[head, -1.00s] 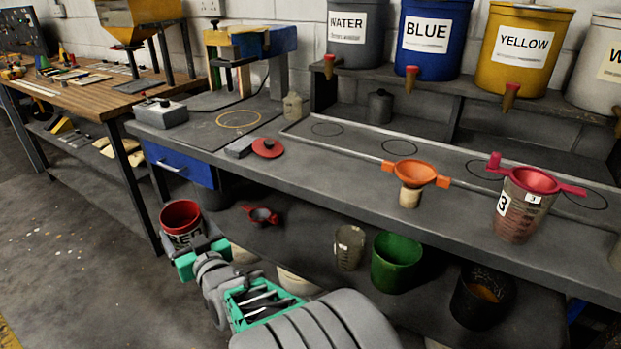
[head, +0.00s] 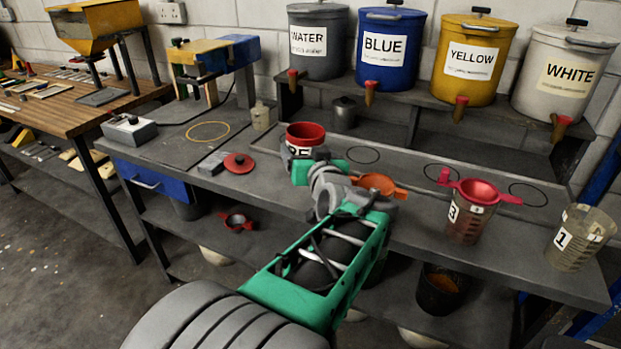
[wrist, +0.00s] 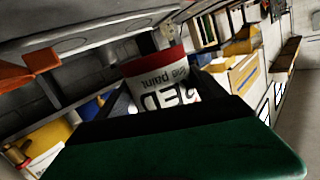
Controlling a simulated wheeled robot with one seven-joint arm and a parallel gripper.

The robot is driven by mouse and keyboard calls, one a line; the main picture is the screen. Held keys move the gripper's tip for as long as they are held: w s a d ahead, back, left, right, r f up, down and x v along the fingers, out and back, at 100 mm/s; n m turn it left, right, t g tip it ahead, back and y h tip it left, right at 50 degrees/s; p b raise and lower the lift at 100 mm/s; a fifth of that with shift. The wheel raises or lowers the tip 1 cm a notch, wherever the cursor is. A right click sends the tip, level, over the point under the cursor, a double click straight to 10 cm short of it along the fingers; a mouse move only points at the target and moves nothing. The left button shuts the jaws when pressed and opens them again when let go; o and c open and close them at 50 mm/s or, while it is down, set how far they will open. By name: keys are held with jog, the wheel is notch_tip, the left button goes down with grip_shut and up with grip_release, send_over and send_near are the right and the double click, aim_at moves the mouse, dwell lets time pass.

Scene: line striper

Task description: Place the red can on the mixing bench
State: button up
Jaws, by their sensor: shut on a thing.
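The red can (head: 304,136), with a red rim and a white label, is over the mixing bench (head: 255,199) in the head view. My gripper (head: 308,165) is shut on it from the near side. In the wrist view the can (wrist: 158,80) sits between the jaws, its "RED paint" label showing upside down. The can looks upright in the head view. Its base is hidden behind my gripper, so I cannot tell whether it touches the bench top. An orange funnel (head: 378,184) is just right of my gripper, partly covered by my wrist.
A red lid (head: 239,163) and a grey block lie left of the can. Cup 3 (head: 467,220) with a red funnel and cup 1 (head: 578,238) stand to the right. WATER (head: 319,45), BLUE, YELLOW and WHITE tubs line the shelf behind.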

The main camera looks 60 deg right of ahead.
jog(key=w+d+f, duration=0.1)
jog(key=w+f, duration=0.1)
jog(key=w, duration=0.1)
jog(key=w+d+f, duration=0.2)
jog(key=w+f, duration=0.1)
jog(key=w+d+f+p, duration=0.1)
jog(key=w+f, duration=0.2)
jog(key=w, duration=0.1)
jog(key=shift+w+d, duration=0.1)
jog(key=shift+d, duration=0.15)
jog(key=shift+w+f, duration=0.2)
jog(key=shift+f, duration=0.15)
notch_tip(320, 180, down, 3)
jog(key=shift+w+d+f, duration=0.1)
jog(key=shift+d+f, duration=0.05)
jog(key=o, duration=2)
jog(key=shift+f, duration=0.1)
jog(key=shift+o, duration=0.2)
